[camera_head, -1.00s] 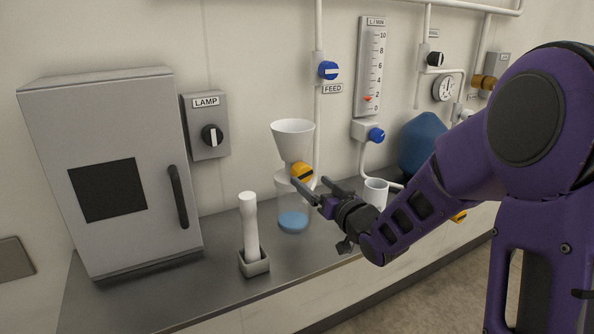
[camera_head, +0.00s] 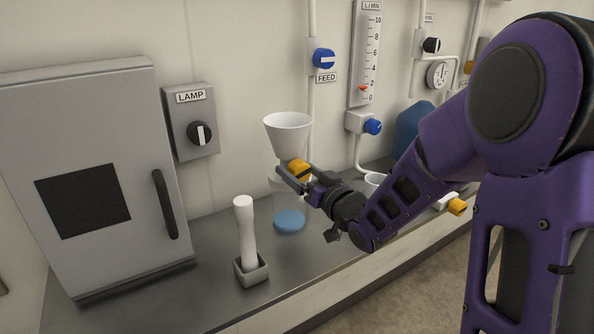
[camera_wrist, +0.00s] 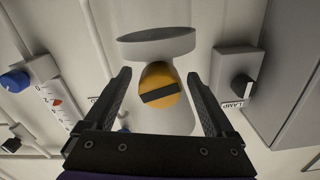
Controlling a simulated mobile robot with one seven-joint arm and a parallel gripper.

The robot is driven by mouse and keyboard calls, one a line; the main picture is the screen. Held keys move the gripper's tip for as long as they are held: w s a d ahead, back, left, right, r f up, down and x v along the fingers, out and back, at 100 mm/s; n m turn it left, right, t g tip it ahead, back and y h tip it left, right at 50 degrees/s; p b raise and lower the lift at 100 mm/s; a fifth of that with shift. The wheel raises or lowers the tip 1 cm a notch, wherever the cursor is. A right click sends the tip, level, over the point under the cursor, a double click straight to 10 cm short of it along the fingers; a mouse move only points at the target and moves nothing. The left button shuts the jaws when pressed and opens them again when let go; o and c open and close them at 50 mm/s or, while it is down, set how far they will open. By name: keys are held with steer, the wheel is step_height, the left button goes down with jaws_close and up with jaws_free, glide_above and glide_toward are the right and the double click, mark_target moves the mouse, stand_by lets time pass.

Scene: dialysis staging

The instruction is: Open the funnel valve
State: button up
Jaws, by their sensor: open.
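The white funnel (camera_head: 288,135) stands over a clear vessel with blue liquid (camera_head: 289,221) on the counter. Its valve is a yellow-orange knob (camera_head: 299,168) with a dark bar, just below the cone. In the wrist view the knob (camera_wrist: 158,87) sits between the fingers, and its dark bar lies nearly crosswise, slightly tilted. My gripper (camera_head: 294,181) is open, with one finger on each side of the knob and a visible gap to both. In the head view the fingers partly hide the knob and funnel stem.
A white cylinder in a grey holder (camera_head: 251,268) stands left of the vessel. A grey cabinet (camera_head: 95,170) and a LAMP switch (camera_head: 199,132) are at left. The blue FEED knob (camera_head: 323,59) is above right.

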steer(key=c, duration=1.4)
steer(key=shift+o, duration=0.2)
steer(key=shift+n, duration=0.3)
steer(key=shift+d+n, duration=0.1)
steer(key=shift+n, duration=2.5)
steer(key=o, duration=1.4)
steer(key=shift+c, duration=0.2)
